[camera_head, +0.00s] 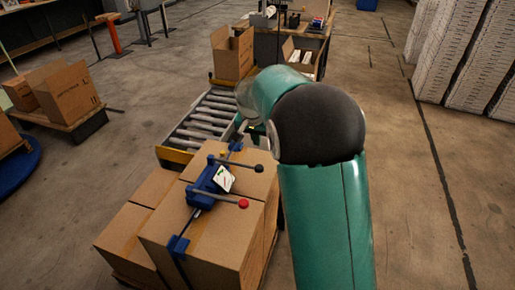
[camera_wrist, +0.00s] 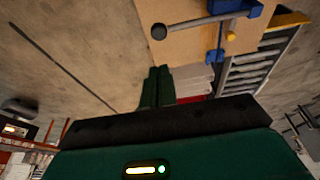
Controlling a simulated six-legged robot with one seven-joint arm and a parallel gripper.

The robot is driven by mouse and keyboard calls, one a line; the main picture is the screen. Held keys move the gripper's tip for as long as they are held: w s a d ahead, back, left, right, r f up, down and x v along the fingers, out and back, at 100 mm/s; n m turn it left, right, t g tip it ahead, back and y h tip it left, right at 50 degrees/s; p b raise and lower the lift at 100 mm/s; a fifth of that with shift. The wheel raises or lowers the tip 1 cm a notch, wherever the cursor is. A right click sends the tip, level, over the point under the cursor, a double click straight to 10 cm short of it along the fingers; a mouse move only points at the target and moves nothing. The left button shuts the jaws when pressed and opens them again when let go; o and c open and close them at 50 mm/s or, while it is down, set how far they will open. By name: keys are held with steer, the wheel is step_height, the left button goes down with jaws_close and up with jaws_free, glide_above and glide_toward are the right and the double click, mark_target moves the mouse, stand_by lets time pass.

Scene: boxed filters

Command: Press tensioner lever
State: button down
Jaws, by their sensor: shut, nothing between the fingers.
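The blue strapping tensioner (camera_head: 207,185) sits on top of the stacked cardboard boxes, on a dark strap. One lever ends in a red knob (camera_head: 243,204), and another ends in a black knob (camera_head: 258,168). In the wrist view the grey lever with its black ball knob (camera_wrist: 158,32) shows at the top, with part of the blue tensioner (camera_wrist: 237,9) at its right end. My gripper (camera_wrist: 158,72) is shut and empty, its two green fingers side by side. The fingertips appear below the black knob in the wrist picture, apart from it. In the head view my arm hides most of the gripper.
The box stack (camera_head: 160,228) stands at the near end of a roller conveyor (camera_head: 204,118). Open boxes (camera_head: 233,52) and a workbench are beyond it. A cart with boxes (camera_head: 66,92) is at left, and tall white stacks (camera_head: 465,55) are at right. The floor at right is clear.

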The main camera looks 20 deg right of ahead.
mark_target(260, 166)
steer(key=x, duration=0.8)
steer(key=s+x, duration=0.1)
steer(key=x, duration=0.3)
steer(key=shift+w+a+f, duration=0.1)
steer(key=shift+a+f, duration=0.25)
steer(key=shift+f, duration=0.1)
step_height(260, 166, down, 7)
steer(key=shift+d+r+t+y, duration=0.15)
steer(key=shift+t+y, duration=0.55)
steer(key=shift+y, duration=0.4)
steer(key=shift+s+f, duration=0.3)
steer(key=shift+w+d+r, duration=0.1)
steer(key=shift+d+r, duration=0.05)
steer(key=shift+r, duration=0.35)
steer(key=d+v, duration=0.1)
steer(key=v, duration=1.2)
steer(key=shift+d+r, duration=0.15)
steer(key=shift+r, duration=0.15)
